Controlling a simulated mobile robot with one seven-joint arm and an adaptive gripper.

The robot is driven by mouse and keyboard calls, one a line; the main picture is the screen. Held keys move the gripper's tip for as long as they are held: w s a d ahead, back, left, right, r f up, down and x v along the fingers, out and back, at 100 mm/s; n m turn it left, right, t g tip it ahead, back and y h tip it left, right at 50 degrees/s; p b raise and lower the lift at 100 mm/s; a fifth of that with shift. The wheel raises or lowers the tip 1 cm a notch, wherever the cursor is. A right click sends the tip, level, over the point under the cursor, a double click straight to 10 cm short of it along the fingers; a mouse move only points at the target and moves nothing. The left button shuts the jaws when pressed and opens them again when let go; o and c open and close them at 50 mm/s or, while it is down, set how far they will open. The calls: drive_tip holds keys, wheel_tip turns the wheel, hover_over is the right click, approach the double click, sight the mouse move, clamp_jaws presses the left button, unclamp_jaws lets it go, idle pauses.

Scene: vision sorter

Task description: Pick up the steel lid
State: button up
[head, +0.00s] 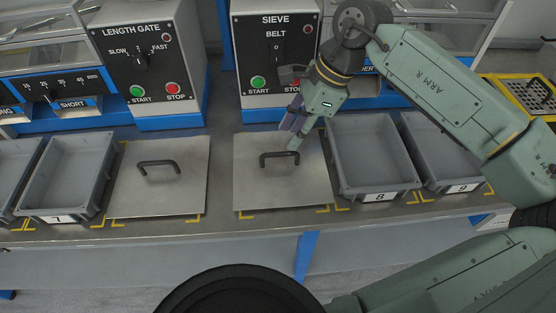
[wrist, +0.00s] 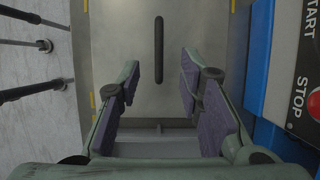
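Two flat steel lids with dark bar handles lie on the bench in the head view, the left lid (head: 187,190) and the right lid (head: 255,190). They look alike. My gripper (head: 289,138) is over the far part of the right lid, close to its handle (head: 280,156). In the wrist view my gripper (wrist: 159,72) is open and empty. The handle there (wrist: 158,45) runs lengthwise, lined up with the gap between the fingers. Whether the fingertips are level with the handle I cannot tell. The lid's plate (wrist: 125,25) shows beyond the fingers.
Crate 7 (head: 57,218) stands left of the lids. Crate 8 (head: 380,197) stands close to the right lid, with crate 9 (head: 462,188) beyond. The sieve panel (head: 275,45) and length gate panel (head: 140,50) rise behind. A bare bench strip separates the lids.

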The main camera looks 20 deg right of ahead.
sight(280, 154)
drive_tip(key=p+x, duration=0.2)
drive_tip(key=x, duration=0.6)
clamp_jaws()
idle(0.4)
idle(0.3)
